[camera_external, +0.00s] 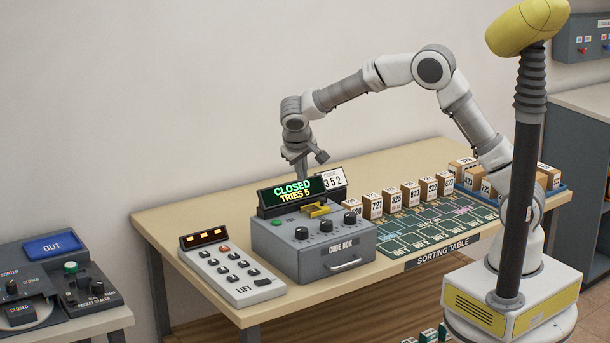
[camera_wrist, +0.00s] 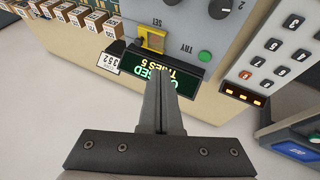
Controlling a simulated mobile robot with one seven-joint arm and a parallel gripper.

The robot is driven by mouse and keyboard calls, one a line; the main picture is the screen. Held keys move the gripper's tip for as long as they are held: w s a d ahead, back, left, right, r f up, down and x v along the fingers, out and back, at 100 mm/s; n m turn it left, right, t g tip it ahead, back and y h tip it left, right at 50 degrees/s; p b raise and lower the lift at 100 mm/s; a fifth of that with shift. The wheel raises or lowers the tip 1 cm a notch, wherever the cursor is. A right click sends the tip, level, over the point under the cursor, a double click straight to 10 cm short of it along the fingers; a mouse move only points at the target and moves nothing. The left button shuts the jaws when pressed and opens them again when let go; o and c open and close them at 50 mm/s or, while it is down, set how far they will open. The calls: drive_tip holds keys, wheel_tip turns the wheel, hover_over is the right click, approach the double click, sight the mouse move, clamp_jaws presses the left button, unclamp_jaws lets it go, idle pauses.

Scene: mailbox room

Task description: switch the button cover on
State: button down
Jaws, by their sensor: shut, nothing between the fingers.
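The yellow button cover (camera_external: 314,210) sits on top of the grey code box (camera_external: 310,262), just in front of its display. My gripper (camera_external: 301,173) points down above and behind the display, apart from the cover. In the wrist view my gripper's fingers (camera_wrist: 163,86) are together and empty, and the display lies just beyond their tips.
The display (camera_external: 291,192) reads CLOSED, TRIES 5, and stands between my gripper and the cover. A code card (camera_external: 333,181) reads 352. A green TRY button (camera_wrist: 205,56) and dark knobs (camera_external: 327,225) share the box. The LIFT keypad (camera_external: 232,270) stands left; numbered parcels (camera_external: 397,199) stand right.

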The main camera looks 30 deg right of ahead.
sight(331, 210)
drive_tip(key=x, duration=0.9)
drive_tip(key=shift+d+f+p, duration=0.1)
drive_tip(key=shift+f+p, duration=0.2)
drive_tip(key=shift+p, duration=0.1)
drive_tip(key=d, duration=0.3)
drive_tip(key=shift+w+f+p, duration=0.35)
drive_tip(key=shift+f, duration=0.05)
drive_tip(key=shift+w+d+f, duration=0.1)
drive_tip(key=shift+d+f, duration=0.05)
drive_tip(key=shift+d, duration=0.3)
drive_tip(key=shift+d+f+b, duration=0.1)
drive_tip(key=shift+d+b, duration=0.15)
drive_tip(key=shift+b, duration=0.05)
drive_tip(key=d+b, duration=0.3)
drive_tip(key=d, duration=0.1)
drive_tip(key=shift+f, duration=0.1)
drive_tip(key=shift+d, duration=0.4)
drive_tip(key=shift+r, duration=0.2)
